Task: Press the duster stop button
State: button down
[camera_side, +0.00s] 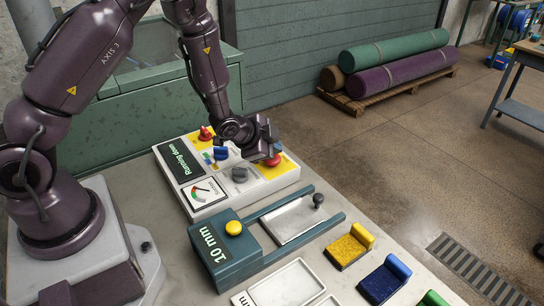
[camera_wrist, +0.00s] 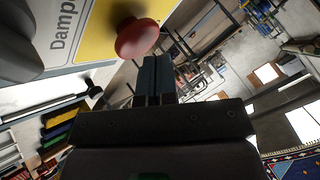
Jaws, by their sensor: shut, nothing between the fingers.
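A control panel (camera_side: 240,205) lies on the bench with a red mushroom button (camera_side: 271,161) on a yellow patch at its right end. A second red control (camera_side: 206,133) sits on another yellow patch at its far end. I cannot read which is the duster stop. My gripper (camera_side: 273,152) is shut and empty, right over the right-end red button and partly covering it. In the wrist view the red button (camera_wrist: 137,38) shows just beyond and left of the fingertips (camera_wrist: 157,62). I cannot tell whether they touch it.
The panel's display (camera_side: 180,161) reads "Running down". A grey knob (camera_side: 239,175), a blue knob (camera_side: 220,153) and a gauge (camera_side: 205,193) are close by. In front stand a teal "10 mm" unit (camera_side: 225,255) and yellow (camera_side: 350,247) and blue (camera_side: 384,280) brushes.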

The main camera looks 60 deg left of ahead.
aim_at(261, 169)
jog(key=shift+r, duration=0.35)
jog(key=shift+r, duration=2.55)
jog(key=s, duration=0.1)
jog(key=s+f+n+g, duration=0.1)
jog(key=s+f+g, duration=0.1)
jog(key=shift+a+f+n, duration=0.15)
jog(key=shift+a+n, duration=0.15)
jog(key=s+d+r+n, duration=0.3)
jog(key=s+r, duration=0.7)
jog(key=r, duration=0.1)
jog(key=s+d+r+n+g+h, duration=0.1)
jog(key=s+d+r+n, duration=0.2)
jog(key=s+r, duration=0.8)
jog(key=shift+s+d+r+g, duration=0.15)
jog(key=shift+d+r+g, duration=0.15)
jog(key=shift+d+r, duration=0.35)
